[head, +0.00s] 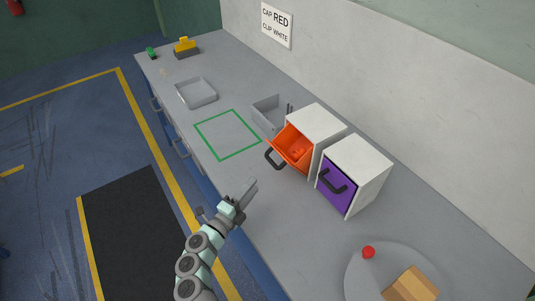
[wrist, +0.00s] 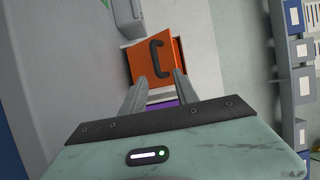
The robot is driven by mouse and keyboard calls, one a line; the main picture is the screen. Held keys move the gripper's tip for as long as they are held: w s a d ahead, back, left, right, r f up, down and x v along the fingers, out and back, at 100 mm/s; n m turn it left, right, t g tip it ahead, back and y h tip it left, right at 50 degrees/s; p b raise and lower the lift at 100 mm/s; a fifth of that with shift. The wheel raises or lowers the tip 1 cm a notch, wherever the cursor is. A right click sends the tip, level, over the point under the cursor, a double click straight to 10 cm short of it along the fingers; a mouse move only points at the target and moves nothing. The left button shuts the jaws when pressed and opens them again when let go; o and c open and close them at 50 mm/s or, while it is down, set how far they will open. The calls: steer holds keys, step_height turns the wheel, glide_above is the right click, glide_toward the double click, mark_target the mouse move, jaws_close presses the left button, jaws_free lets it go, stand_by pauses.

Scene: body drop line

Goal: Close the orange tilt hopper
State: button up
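The orange tilt hopper (head: 291,150) is tilted open out of its white housing (head: 318,120). It has a dark handle (head: 275,158) on its front, and some red-orange content shows inside. In the wrist view the orange front (wrist: 172,60) and its handle (wrist: 158,58) lie ahead of the fingers. My gripper (head: 252,184) is in front of the hopper and to its lower left in the head view, apart from it. Its two fingers (wrist: 155,82) are spread with a gap between them and nothing held.
A shut purple hopper (head: 335,187) stands right of the orange one. A round grey plate (head: 362,285) with a red ball (head: 368,252) and a cardboard-coloured box (head: 410,284) is at the front right. Grey trays (head: 196,93) and a green-outlined square (head: 228,134) lie left. The bench top near the square is clear.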

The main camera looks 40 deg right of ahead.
steer(key=b+x, duration=0.1)
steer(key=x, duration=1)
steer(key=shift+w+f, duration=0.3)
steer(key=shift+f, duration=0.15)
steer(key=shift+a, duration=0.15)
steer(key=shift+c, duration=0.5)
jaws_close()
